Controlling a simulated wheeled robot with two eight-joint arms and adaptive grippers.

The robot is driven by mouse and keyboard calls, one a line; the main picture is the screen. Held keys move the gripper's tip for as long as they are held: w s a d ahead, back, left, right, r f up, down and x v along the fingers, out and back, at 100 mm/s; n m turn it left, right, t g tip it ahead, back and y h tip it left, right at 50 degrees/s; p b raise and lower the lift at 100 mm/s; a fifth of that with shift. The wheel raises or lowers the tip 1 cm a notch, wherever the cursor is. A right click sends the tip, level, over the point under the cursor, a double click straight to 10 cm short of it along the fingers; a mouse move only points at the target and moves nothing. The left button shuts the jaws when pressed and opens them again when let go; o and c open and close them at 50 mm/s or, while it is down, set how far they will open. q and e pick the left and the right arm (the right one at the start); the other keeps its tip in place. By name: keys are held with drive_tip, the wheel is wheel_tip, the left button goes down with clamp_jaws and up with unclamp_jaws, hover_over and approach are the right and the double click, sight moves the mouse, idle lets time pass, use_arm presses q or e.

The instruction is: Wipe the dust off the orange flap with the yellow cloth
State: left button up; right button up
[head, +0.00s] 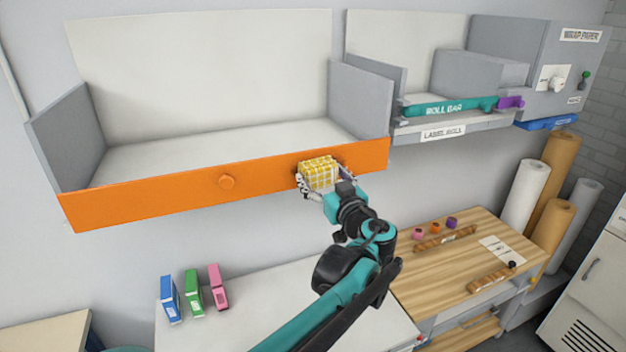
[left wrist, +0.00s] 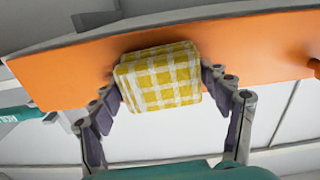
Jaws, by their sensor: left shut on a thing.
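My left gripper (head: 320,182) is shut on the yellow checked cloth (head: 319,171), a folded pad, at the right part of the flap. In the left wrist view the cloth (left wrist: 160,80) sits between the two fingers with the orange flap (left wrist: 75,75) right behind it. It appears to be against the flap, but I cannot be sure of contact. I cannot make out dust on the flap. My right gripper is not in view.
A teal roll bar (head: 447,109) and grey housing are right of the bin. Below stand a white worktop (head: 270,310) with three small boxes (head: 193,292) and a wooden bench (head: 430,275) with small items. Paper rolls (head: 525,195) stand at right. Wall below the flap's left part is clear.

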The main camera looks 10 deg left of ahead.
sight(336, 176)
use_arm(q)
drive_tip(key=shift+w+d, duration=0.4)
drive_tip(key=shift+d, duration=0.15)
drive_tip(key=shift+w+d, duration=0.25)
drive_tip(key=shift+d, duration=0.15)
drive_tip(key=shift+w+d, duration=0.6)
drive_tip(key=shift+d, duration=0.35)
drive_tip(key=shift+w+d, duration=0.65)
drive_tip(key=shift+d, duration=0.25)
drive_tip(key=shift+w+d, duration=0.6)
drive_tip(key=shift+d, duration=0.35)
drive_tip(key=s+a, duration=0.2)
drive_tip(key=a, duration=0.1)
drive_tip(key=s+a, duration=0.1)
drive_tip(key=shift+a+b, duration=0.35)
drive_tip(key=shift+a, duration=0.05)
drive_tip(key=shift+s+a, duration=0.7)
drive_tip(key=shift+a, duration=0.3)
drive_tip(key=shift+s+a, duration=0.4)
drive_tip(key=shift+a, duration=0.15)
drive_tip(key=shift+s+a, duration=0.65)
drive_tip(key=shift+a, duration=0.35)
drive_tip(key=shift+s+a, duration=0.4)
drive_tip(key=shift+a, duration=0.2)
drive_tip(key=shift+s+a, duration=0.7)
drive_tip(key=shift+a, duration=0.3)
